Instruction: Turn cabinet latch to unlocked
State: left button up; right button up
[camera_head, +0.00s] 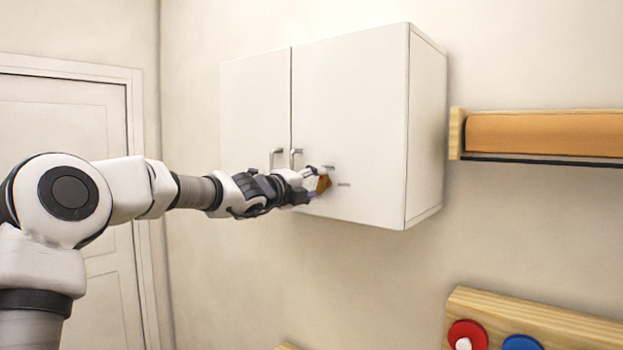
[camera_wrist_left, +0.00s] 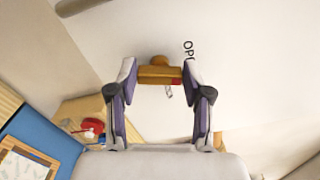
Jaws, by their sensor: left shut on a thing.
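The white wall cabinet (camera_head: 350,110) hangs closed, with two doors. Its brown-orange latch (camera_head: 323,185) sits low on the right-hand door. In the left wrist view the latch (camera_wrist_left: 158,74) is a short bar with a round knob at its middle and a red spot near one end. My left gripper (camera_head: 313,184) is at the latch, and its two fingers (camera_wrist_left: 160,70) close on the ends of the bar. Part of the dark lettering "OP" (camera_wrist_left: 188,50) shows beside the latch; the rest is hidden by a finger. My right gripper is in neither view.
A wooden shelf with an orange panel (camera_head: 545,134) is on the wall to the right. A wooden board with a red disc (camera_head: 467,335) and a blue disc (camera_head: 521,342) is at lower right.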

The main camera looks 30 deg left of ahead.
pick_arm(q)
jog(key=shift+n+p, duration=0.65)
jog(key=shift+n, duration=1.05)
